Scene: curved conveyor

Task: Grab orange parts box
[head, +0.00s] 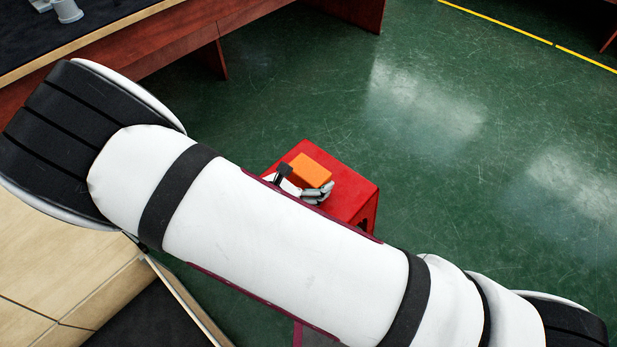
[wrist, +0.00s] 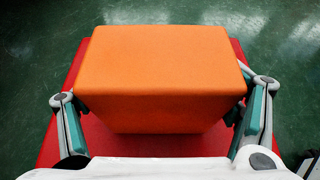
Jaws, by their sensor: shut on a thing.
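The orange parts box (wrist: 160,65) fills the middle of the wrist view, above a red surface. In the head view the orange box (head: 311,170) shows at the red stand, partly hidden by my gripper. My gripper (wrist: 162,120) has one finger on each side of the box and is shut on it. In the head view my gripper (head: 303,188) is at the near side of the box, and my arm hides part of it. I cannot tell whether the box rests on the red surface or is lifted.
The red stand (head: 352,194) is on the green floor (head: 470,170), which is open to the right. A dark-topped table with a wooden edge (head: 95,48) is at the upper left. Pale wooden panels (head: 60,270) are at the lower left.

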